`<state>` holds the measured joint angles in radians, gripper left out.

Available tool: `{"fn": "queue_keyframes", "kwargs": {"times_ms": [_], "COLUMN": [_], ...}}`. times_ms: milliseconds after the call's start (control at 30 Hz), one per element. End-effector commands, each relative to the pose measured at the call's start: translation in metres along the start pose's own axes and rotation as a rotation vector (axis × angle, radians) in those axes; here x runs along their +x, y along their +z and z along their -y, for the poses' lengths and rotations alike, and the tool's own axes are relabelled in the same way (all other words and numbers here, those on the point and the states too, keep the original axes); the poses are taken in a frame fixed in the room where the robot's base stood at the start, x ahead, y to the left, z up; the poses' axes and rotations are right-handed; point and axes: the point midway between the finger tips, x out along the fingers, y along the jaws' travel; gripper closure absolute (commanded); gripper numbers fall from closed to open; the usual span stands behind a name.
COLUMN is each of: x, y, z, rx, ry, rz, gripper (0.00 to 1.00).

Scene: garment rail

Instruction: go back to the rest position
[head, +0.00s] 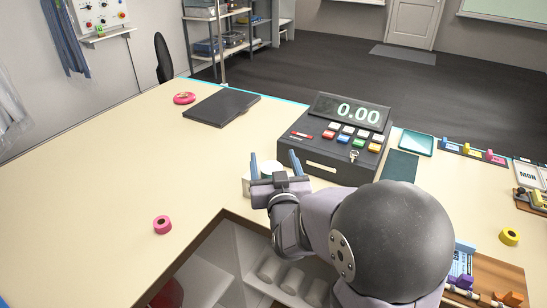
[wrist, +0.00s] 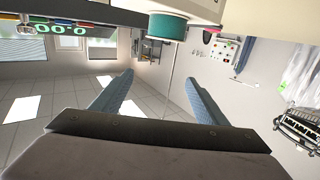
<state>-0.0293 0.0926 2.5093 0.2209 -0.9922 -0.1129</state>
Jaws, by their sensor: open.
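My gripper (head: 274,164) is over the counter, just left of the cash register, in the head view. Its two blue fingers point up and stand apart with nothing between them. In the wrist view the gripper (wrist: 160,90) also shows open and empty, with the room behind it. That view is turned upside down. A whitish round thing (head: 258,171) sits right behind the fingers in the head view, partly hidden by them.
The register (head: 335,140) reads 0.00. The counter (head: 110,200) holds a pink tape roll (head: 162,225), a black flat slab (head: 222,108) and a pink ring (head: 184,98). A yellow roll (head: 509,237) lies at right. The counter's left part is mostly clear.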

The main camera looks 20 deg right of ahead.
Motion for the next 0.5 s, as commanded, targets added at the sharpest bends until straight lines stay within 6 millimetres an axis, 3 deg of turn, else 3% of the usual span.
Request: {"fn": "queue_keyframes", "kwargs": {"times_ms": [500], "x": [-0.0006], "y": [-0.0104], "z": [-0.0001], "rx": [0.000], "ry": [0.000], "rz": [0.000], "gripper": [0.33]}}
